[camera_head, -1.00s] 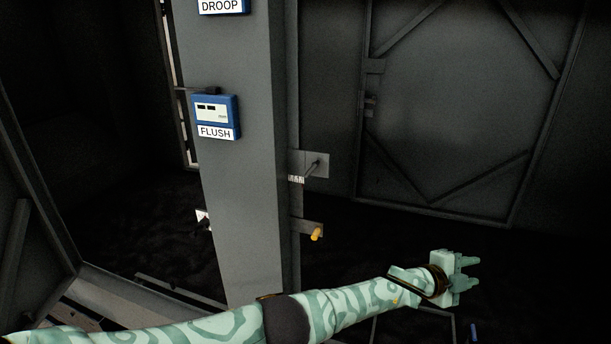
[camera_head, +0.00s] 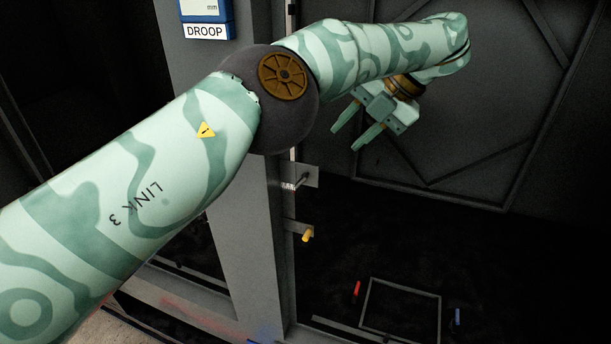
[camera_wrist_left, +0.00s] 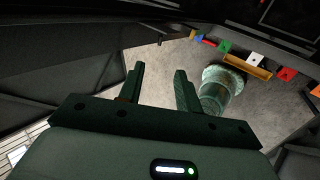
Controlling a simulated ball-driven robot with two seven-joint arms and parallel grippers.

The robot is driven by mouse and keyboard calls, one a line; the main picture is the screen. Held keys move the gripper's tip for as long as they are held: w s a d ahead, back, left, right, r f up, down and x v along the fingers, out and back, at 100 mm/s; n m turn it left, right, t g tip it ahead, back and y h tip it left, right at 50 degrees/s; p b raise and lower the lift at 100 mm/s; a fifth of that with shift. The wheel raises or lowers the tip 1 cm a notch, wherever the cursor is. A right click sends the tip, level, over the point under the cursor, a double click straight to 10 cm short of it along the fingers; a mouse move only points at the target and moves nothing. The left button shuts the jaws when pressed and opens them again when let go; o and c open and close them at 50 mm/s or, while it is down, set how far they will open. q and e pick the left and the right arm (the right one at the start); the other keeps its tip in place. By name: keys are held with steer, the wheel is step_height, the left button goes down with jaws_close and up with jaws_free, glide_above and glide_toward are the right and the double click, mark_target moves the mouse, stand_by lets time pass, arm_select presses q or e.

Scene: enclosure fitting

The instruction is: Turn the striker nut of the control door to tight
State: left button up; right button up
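A grey plate with a pin or lever (camera_head: 301,183) and a small marked label sticks out from the edge of the grey post (camera_head: 262,230) in the head view. Below it a bracket carries a yellow knob (camera_head: 307,236). I cannot tell which of these parts is the striker nut. A large dark braced door panel (camera_head: 450,150) stands behind at the right. My left gripper (camera_head: 346,139) is above and right of the plate, fingers apart, pointing down and left, touching nothing. In the left wrist view its fingers (camera_wrist_left: 158,82) are spread with nothing between them. My right gripper is not in view.
My left arm covers much of the post below the blue DROOP box (camera_head: 206,22). A thin frame (camera_head: 400,285), a red piece (camera_head: 356,291) and a blue piece (camera_head: 457,317) lie low at the right. The wrist view shows a yellow tray (camera_wrist_left: 246,66) and several coloured blocks.

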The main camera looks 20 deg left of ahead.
mark_target(308, 175)
arm_select(q)
steer(key=p+x, duration=0.1)
steer(key=x, duration=1.4)
steer(key=shift+w+a+f, duration=0.2)
jaws_close()
